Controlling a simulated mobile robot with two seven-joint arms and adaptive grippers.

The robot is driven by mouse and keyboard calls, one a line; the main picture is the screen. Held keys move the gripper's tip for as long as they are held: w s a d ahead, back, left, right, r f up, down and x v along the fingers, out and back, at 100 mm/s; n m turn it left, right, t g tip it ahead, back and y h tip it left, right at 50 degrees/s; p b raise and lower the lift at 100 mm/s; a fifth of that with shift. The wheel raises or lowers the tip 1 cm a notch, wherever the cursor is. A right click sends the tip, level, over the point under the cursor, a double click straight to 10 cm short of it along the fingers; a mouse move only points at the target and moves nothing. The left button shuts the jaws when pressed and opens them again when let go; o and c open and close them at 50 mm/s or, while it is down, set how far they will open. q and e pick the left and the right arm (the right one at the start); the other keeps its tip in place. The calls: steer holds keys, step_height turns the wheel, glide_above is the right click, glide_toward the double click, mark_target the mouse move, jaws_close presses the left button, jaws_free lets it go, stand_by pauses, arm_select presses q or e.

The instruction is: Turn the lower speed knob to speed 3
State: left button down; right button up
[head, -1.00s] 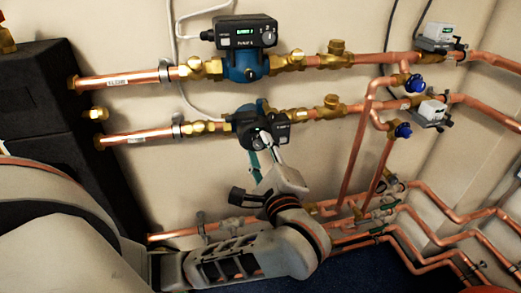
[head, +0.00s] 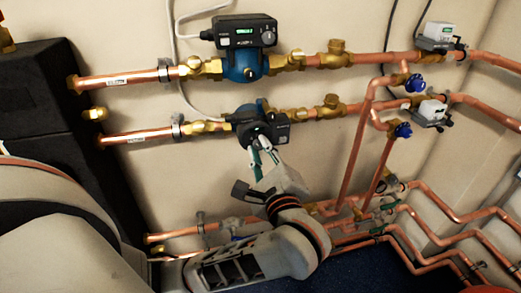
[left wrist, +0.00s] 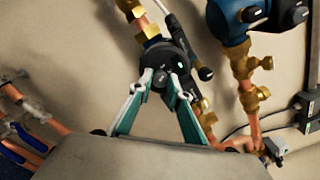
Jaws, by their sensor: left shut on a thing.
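The lower pump (head: 258,125) is blue with a dark control head and sits in the lower horizontal copper pipe. Its speed knob is small and dark on the front; its mark cannot be read. My left gripper (head: 262,147) reaches up from below to the front of this pump. In the left wrist view, the two green-and-grey fingers (left wrist: 164,77) reach the pump's dark face (left wrist: 165,57), one on each side of the knob, and are shut on it. The fingertips hide much of the knob. My right gripper is not in view.
The upper pump (head: 242,45) with a lit green display sits above on the parallel pipe. Brass fittings (head: 206,127) flank the lower pump. Blue valve handles (head: 403,130) and grey actuators (head: 432,110) are at the right. More copper pipes run low behind my arm.

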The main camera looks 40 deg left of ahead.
arm_select(q)
steer(key=m, duration=0.2)
steer(key=shift+m, duration=0.4)
steer(key=m+p, duration=0.1)
steer(key=m, duration=0.2)
steer(key=shift+m+p, duration=0.3)
steer(key=shift+p, duration=0.05)
steer(key=shift+r+m+p, duration=0.1)
steer(key=shift+m+p, duration=0.4)
steer(key=shift+m, duration=0.4)
steer(key=m+p, duration=0.2)
steer(key=shift+m, duration=0.4)
steer(key=shift+m+p, duration=0.7)
steer(key=shift+m, duration=0.1)
steer(key=shift+m+p, duration=1.65)
steer(key=shift+m, duration=0.15)
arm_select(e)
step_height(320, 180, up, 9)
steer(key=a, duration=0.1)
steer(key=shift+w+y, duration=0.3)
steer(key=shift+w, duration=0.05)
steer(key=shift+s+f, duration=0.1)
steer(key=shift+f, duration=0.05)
